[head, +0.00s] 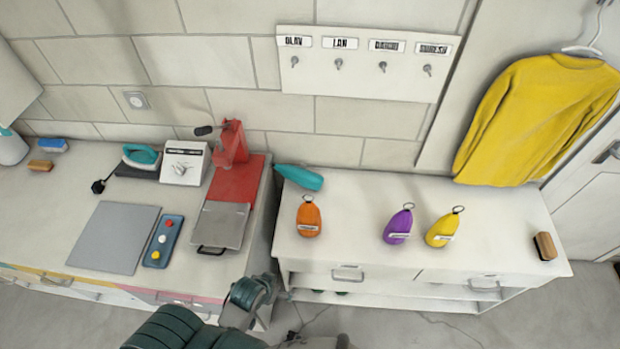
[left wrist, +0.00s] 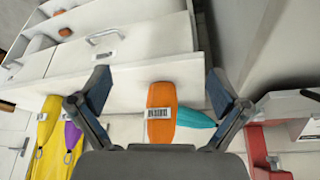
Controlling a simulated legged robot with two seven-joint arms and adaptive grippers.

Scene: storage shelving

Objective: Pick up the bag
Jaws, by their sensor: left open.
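Three small bags with rings stand on the white cabinet in the head view: an orange bag (head: 309,217), a purple bag (head: 398,226) and a yellow bag (head: 442,228). Each has a white label. In the left wrist view, my left gripper (left wrist: 160,82) is open, its fingers spread either side of the orange bag (left wrist: 161,112). The bag appears beyond the fingers, with no contact visible. The purple bag (left wrist: 72,136) and yellow bag (left wrist: 47,130) lie to its left there. My right gripper is not seen.
A teal bottle-like object (head: 300,177) lies behind the orange bag. A wooden brush (head: 544,245) sits at the cabinet's right end. A red press (head: 235,165) stands left of the cabinet. A hook board (head: 366,63) and yellow sweater (head: 538,120) hang behind.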

